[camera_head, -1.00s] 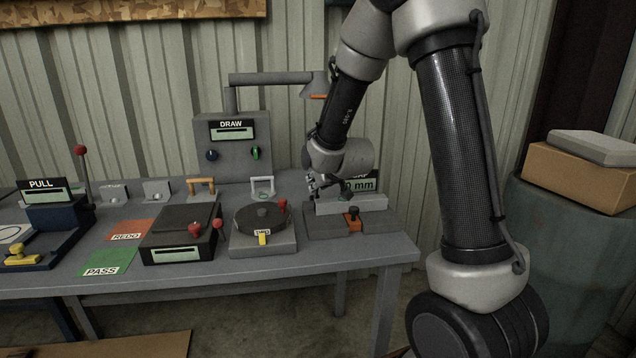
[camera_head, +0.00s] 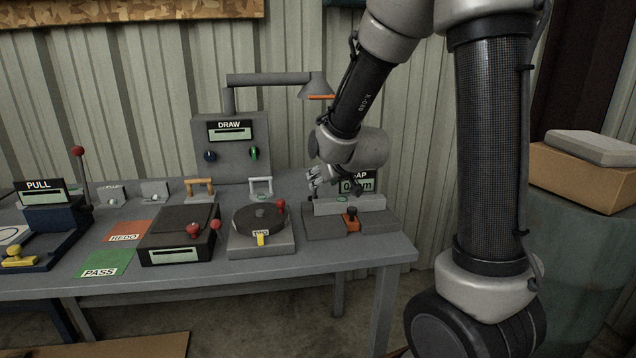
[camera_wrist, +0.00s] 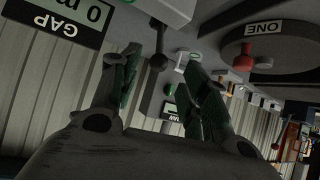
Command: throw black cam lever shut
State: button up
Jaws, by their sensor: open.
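In the wrist view, a black lever with a ball knob (camera_wrist: 157,61) stands by the grey clamp block of the GAP station. My gripper (camera_wrist: 164,63) is open, with one dark green finger pad on each side of the knob in the picture. I cannot tell whether a finger touches it. In the head view, my gripper (camera_head: 318,180) hangs just left of the GAP display (camera_head: 356,184), above the left end of the grey block (camera_head: 365,204). An orange slide (camera_head: 351,224) with a small black knob sits in front of the block.
The round turntable (camera_head: 262,218) with red knob and yellow tab stands left of the GAP station. Behind it are a grey handle (camera_head: 261,187) and the DRAW panel (camera_head: 230,155) with its overhanging lamp arm (camera_head: 275,79). The bench's right front corner (camera_head: 395,250) is bare.

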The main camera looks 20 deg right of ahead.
jog(key=v, duration=0.5)
jog(key=shift+s+r, duration=0.2)
jog(key=shift+s, duration=0.1)
jog(key=s+a+f+g+y, duration=0.1)
jog(key=s+a+f+g, duration=0.1)
jog(key=s+f+g, duration=0.5)
jog(key=s+d+r, duration=0.3)
jog(key=s+r, duration=0.3)
jog(key=s, duration=0.4)
jog(key=s+d+r+m+h, duration=0.1)
jog(key=s+d+r, duration=0.3)
jog(key=s, duration=0.6)
jog(key=shift+r, duration=0.95)
jog(key=shift+s+d, duration=0.1)
